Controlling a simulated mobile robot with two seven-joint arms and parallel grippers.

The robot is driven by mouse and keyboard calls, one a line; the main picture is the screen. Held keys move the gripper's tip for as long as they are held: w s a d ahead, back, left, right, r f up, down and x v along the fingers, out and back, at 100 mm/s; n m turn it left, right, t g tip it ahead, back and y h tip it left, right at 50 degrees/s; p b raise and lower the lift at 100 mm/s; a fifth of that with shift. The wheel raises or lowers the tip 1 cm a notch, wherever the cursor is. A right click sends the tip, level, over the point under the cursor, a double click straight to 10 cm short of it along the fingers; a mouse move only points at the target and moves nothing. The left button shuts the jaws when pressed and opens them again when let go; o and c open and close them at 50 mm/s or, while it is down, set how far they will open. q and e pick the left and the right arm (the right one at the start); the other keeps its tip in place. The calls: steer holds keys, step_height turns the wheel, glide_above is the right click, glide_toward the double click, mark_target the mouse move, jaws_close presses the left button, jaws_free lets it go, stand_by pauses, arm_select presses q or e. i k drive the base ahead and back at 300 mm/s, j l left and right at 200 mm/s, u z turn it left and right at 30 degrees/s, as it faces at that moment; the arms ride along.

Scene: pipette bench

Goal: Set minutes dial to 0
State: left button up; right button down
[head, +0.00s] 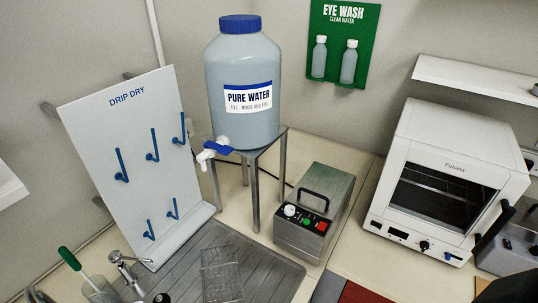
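A metal box with a black carrying handle (315,208) stands on the bench right of the water stand. I see neither of my grippers in the head view.
A large water bottle (243,65) with a tap stands on a metal stand (257,190) left of the box. A drip rack (110,120), sink drainer (190,262) and faucet (125,262) are at the left. Some bench shows between box and oven.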

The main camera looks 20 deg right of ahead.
mark_target(289, 210)
steer(key=i+l+u, duration=0.15)
steer(key=l, duration=0.2)
steer(key=i+l+u, duration=0.2)
steer(key=l, duration=0.15)
steer(key=i+l+u, duration=0.15)
steer(key=l, duration=0.25)
steer(key=i+l+u, duration=0.2)
steer(key=l, duration=0.2)
steer(key=k, duration=0.1)
